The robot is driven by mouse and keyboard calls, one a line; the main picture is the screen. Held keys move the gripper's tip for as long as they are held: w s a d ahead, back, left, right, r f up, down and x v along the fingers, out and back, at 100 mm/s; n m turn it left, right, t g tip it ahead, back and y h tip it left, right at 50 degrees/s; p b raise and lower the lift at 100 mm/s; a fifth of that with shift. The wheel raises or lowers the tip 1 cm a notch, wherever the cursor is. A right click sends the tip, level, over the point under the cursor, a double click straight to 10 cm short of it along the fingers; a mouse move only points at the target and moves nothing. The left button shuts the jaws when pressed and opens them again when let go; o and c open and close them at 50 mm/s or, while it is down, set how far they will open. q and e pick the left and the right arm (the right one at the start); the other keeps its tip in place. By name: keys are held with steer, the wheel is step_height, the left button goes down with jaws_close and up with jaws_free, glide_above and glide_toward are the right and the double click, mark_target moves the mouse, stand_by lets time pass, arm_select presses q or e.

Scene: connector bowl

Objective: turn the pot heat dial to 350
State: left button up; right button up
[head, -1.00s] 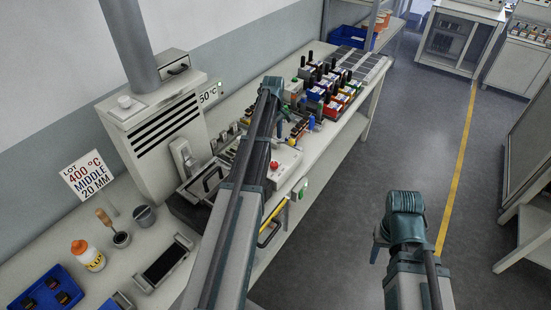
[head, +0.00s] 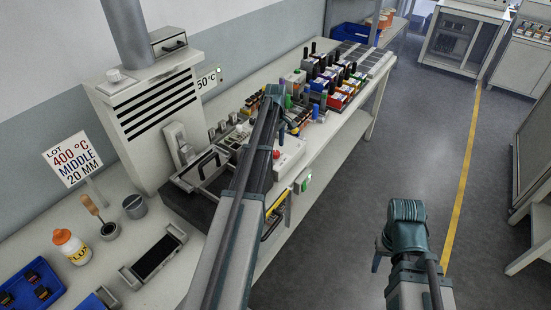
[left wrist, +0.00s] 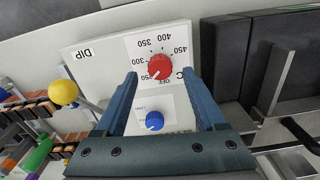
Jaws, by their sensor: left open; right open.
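In the left wrist view, the red heat dial (left wrist: 160,67) sits on a white panel (left wrist: 84,52) marked DIP, with a printed scale that reads upside down. Its light pointer mark seems to face the lower left, between 250 and OFF; it is small. The 350 mark is at the dial's upper left. A blue knob (left wrist: 154,121) is below it. My left gripper (left wrist: 160,73) is open, its fingers on either side of the red dial in the picture; contact cannot be told. It also shows in the head view (head: 272,92). My right gripper (head: 379,257) is open, away from the bench.
A yellow ball (left wrist: 64,92) stands left of my left fingers, and a dark block (left wrist: 223,60) is to the right. In the head view, a lot sign (head: 72,158), a flux bottle (head: 71,247) and a blue tray (head: 30,288) are on the bench.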

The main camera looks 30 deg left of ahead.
mark_target(275, 152)
arm_select(q)
steer(key=shift+f+b, duration=1.05)
steer(key=shift+f, duration=0.55)
arm_select(e)
step_height(275, 152, down, 3)
steer(key=shift+f, duration=0.1)
arm_select(q)
steer(key=shift+r, duration=0.1)
steer(key=shift+c, duration=0.2)
jaws_close()
